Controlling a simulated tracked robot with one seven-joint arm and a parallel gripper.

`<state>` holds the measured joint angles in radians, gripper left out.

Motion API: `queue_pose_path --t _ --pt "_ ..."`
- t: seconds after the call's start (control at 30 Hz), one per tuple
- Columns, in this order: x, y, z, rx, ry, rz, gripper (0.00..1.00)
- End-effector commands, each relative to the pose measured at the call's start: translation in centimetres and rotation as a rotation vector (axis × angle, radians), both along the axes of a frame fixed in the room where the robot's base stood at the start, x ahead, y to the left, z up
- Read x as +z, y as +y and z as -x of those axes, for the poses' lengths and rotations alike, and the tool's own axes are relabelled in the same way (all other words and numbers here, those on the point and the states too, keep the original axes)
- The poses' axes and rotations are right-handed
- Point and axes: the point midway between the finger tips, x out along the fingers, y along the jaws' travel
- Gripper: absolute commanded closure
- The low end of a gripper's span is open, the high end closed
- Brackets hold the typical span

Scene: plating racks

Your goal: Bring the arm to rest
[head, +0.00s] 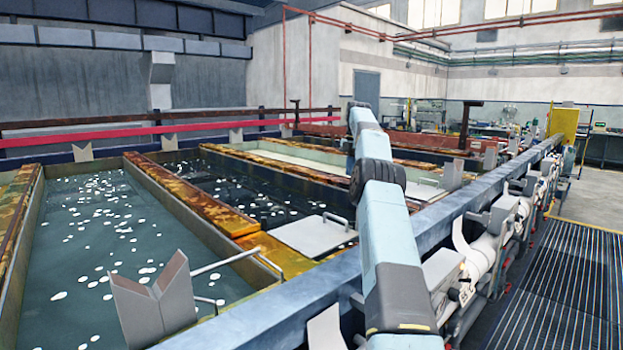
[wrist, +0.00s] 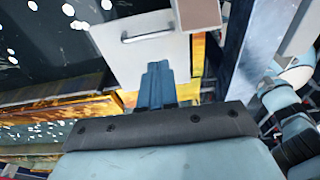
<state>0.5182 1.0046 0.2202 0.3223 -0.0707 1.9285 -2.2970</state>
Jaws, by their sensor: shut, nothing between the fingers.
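My arm (head: 388,240) reaches forward over the blue rail on the right side of the tanks in the head view, bent at a dark joint. My gripper is hard to make out there. In the wrist view my gripper (wrist: 157,80) shows as two blue-grey fingers pressed together with nothing between them. It points toward a grey lid with a bar handle (wrist: 118,50). I cannot tell how far apart the fingers and the lid are.
The grey lid also shows on the tank edge in the head view (head: 314,235). A tank of dark liquid with white floating bits (head: 95,260) lies at left. A V-shaped grey bracket (head: 152,305) stands at front. The blue rail (head: 270,312) runs alongside; a grated walkway (head: 560,300) is clear at right.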

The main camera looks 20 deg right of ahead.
Motion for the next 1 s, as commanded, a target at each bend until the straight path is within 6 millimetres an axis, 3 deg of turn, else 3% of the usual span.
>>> queue_pose_path --t 0.17,0.33,0.67,1.0 --pt "0.2 0.1 0.0 -0.002 0.0 0.001 1.0" --pt "1.7 1.7 0.0 -0.036 -0.005 0.017 1.0" --pt "7.2 8.1 1.0 -0.206 -0.024 0.078 1.0" --pt "11.8 14.6 4.1 -0.401 -0.06 0.122 1.0"
